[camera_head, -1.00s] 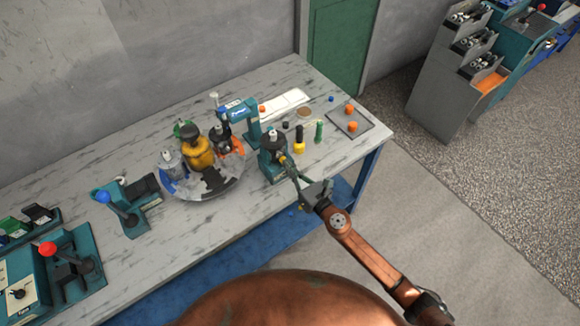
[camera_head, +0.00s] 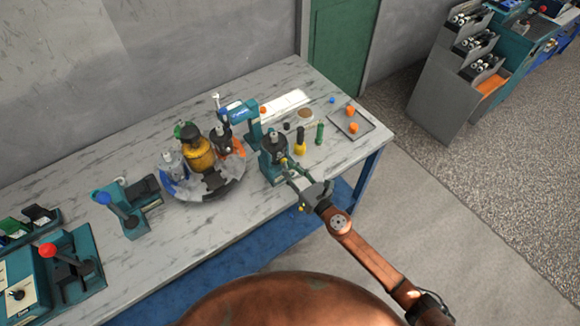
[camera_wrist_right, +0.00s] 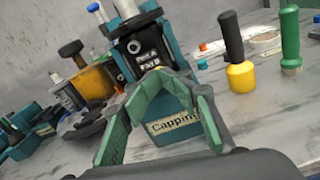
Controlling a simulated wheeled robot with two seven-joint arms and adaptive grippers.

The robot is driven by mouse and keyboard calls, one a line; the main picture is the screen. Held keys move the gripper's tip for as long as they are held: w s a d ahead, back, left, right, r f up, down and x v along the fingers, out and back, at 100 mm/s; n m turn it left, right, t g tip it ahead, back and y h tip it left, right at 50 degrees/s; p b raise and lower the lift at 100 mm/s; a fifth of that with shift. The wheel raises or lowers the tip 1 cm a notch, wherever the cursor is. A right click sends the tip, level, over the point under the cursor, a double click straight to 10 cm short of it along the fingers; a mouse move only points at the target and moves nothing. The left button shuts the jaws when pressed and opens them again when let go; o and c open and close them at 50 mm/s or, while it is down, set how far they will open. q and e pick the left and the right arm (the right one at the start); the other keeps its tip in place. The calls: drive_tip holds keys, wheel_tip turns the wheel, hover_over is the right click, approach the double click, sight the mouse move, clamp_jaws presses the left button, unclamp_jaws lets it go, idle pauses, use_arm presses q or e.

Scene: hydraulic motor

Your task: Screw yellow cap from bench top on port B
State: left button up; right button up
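The motor (camera_head: 273,146), dark with a pale top, stands on the teal capping stand (camera_head: 271,171), whose front reads "Capping" in the wrist view (camera_wrist_right: 175,124). A label with PORT lettering (camera_wrist_right: 147,59) faces the wrist camera. My right gripper (camera_head: 291,166) is at the motor's front side, its fingertips close together. A small yellow piece (camera_head: 284,161), perhaps the cap, shows at the fingertips against the motor. My left gripper is out of view.
A black-handled piece with a yellow bottom (camera_head: 300,148) and a green one (camera_head: 319,134) stand to the right. A grey tray (camera_head: 361,123) holds orange parts. A round fixture (camera_head: 224,187) with other motors is to the left. The bench front edge lies below my gripper.

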drive_tip(key=n, duration=0.3)
drive_tip(key=n+p, duration=0.1)
drive_tip(key=n, duration=0.3)
drive_tip(key=n+p, duration=0.1)
drive_tip(key=n, duration=0.2)
drive_tip(key=shift+s+a+f, duration=0.1)
drive_tip(key=shift+s+f, duration=0.05)
drive_tip(key=shift+f, duration=0.2)
drive_tip(key=shift+r, duration=0.25)
drive_tip(key=shift+c, duration=0.2)
drive_tip(key=shift+r, duration=0.15)
clamp_jaws()
